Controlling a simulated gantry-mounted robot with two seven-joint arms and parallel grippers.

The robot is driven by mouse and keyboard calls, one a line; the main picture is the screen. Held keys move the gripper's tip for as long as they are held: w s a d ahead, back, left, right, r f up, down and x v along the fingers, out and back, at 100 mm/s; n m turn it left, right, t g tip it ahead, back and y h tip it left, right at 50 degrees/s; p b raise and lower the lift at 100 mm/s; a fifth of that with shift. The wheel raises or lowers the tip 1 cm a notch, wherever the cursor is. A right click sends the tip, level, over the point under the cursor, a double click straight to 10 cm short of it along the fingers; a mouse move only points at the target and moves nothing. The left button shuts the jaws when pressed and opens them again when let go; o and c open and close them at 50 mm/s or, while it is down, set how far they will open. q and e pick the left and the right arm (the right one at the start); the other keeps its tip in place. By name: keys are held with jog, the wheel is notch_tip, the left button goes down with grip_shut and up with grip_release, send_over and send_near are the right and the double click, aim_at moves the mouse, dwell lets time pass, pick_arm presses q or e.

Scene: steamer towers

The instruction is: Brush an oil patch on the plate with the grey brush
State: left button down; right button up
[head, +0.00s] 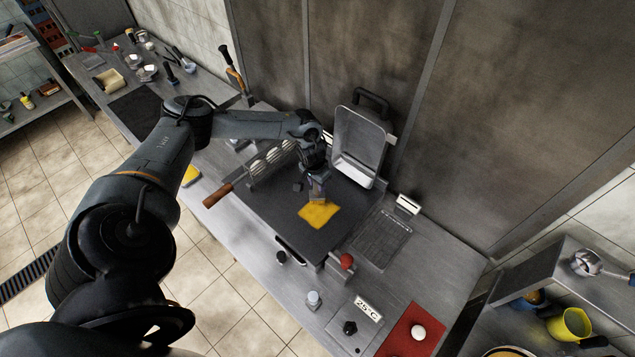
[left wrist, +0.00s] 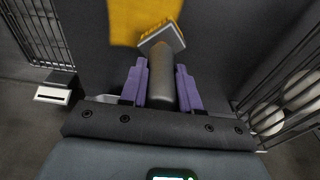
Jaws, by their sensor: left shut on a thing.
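The dark flat plate (head: 268,208) lies in the middle of the counter, with a yellow oil patch (head: 322,213) near its right side. My left gripper (head: 317,181) is above the plate beside the patch. In the left wrist view, its purple fingers are shut on the grey handle of the brush (left wrist: 161,88). The brush head points to the yellow patch (left wrist: 138,18) and overlaps its edge in that view. I cannot tell whether the bristles touch the plate. My right gripper is not in view.
A raised metal lid (head: 360,148) stands behind the plate. A wire rack with white round things (head: 272,158) and a wooden handle (head: 217,195) are at its left. A grate (head: 381,237), red knob (head: 346,261) and red mat (head: 400,345) are to the right.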

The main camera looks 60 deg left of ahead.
pick_arm(q)
jog(key=shift+f, duration=0.2)
jog(key=shift+w, duration=0.1)
jog(key=shift+w+d+r, duration=0.1)
jog(key=shift+w+d, duration=0.2)
jog(key=shift+w, duration=0.3)
jog(key=shift+w+d, duration=0.25)
jog(key=shift+w, duration=0.35)
jog(key=shift+w+d+r, duration=0.1)
jog(key=shift+w+d, duration=0.2)
jog(key=shift+w, duration=0.3)
jog(key=shift+s+p, duration=0.15)
jog(key=shift+p, duration=0.15)
jog(key=shift+s+a+p, duration=0.25)
jog(key=shift+s+p, duration=0.2)
jog(key=shift+s, duration=0.05)
jog(key=shift+s+a+p, duration=0.25)
jog(key=shift+s+p, duration=0.15)
jog(key=shift+s, duration=0.05)
jog(key=shift+s+a+f+p, duration=0.1)
jog(key=shift+s+a+p, duration=0.15)
jog(key=shift+s, duration=0.15)
jog(key=shift+s+a+f+p, duration=0.1)
jog(key=shift+s+p, duration=0.15)
jog(key=shift+s, duration=0.15)
jog(key=shift+w, duration=0.15)
